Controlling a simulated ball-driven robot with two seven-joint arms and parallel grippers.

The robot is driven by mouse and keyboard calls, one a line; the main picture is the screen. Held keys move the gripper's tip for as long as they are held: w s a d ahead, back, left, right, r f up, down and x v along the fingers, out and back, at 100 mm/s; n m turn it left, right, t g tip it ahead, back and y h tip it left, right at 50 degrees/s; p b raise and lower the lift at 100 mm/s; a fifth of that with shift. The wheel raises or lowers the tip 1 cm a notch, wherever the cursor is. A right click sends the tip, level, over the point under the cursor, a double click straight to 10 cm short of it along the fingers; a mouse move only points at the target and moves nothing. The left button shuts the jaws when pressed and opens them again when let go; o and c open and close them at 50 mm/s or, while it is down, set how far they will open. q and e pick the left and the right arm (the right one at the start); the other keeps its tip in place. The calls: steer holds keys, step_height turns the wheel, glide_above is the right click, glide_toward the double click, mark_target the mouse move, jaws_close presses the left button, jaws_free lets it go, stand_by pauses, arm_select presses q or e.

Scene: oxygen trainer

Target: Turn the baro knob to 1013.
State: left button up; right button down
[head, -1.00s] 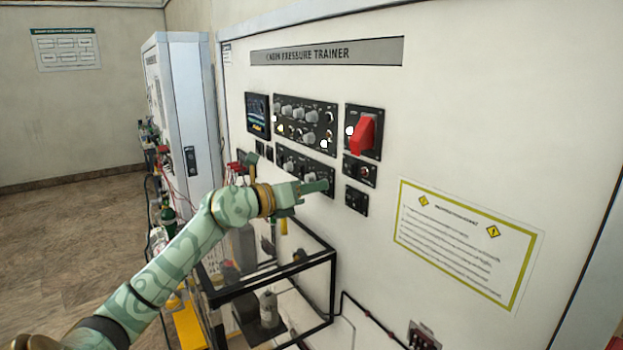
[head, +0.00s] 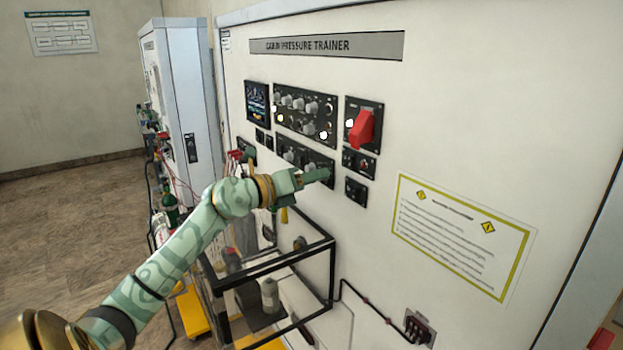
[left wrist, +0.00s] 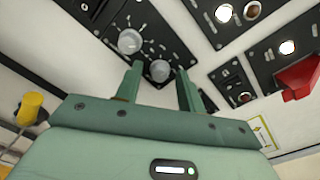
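The lower black knob panel (head: 290,148) is on the white trainer wall, partly hidden by my left gripper in the head view. In the left wrist view this panel shows a large grey knob (left wrist: 130,41) and another grey knob (left wrist: 159,71). I cannot read which one is marked baro, nor any value. My left gripper (head: 318,176) is at the panel's right end. In the left wrist view its two fingers (left wrist: 157,84) are apart, with the second knob showing between their tips. I cannot tell whether they touch it. My right gripper is not in view.
Above are a screen (head: 257,101), an upper knob panel (head: 306,129) and a red switch cover (head: 361,129). Small black panels (head: 356,190) lie just right of my gripper. A black-framed clear case (head: 333,270) stands below my arm. The wall around the yellow-bordered notice (head: 462,232) is clear.

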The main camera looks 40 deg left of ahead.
arm_select(q)
steer(key=b+v, duration=0.5)
steer(key=v, duration=1.1)
steer(key=shift+s+b, duration=0.2)
steer(key=shift+b, duration=0.15)
steer(key=shift+f, duration=0.1)
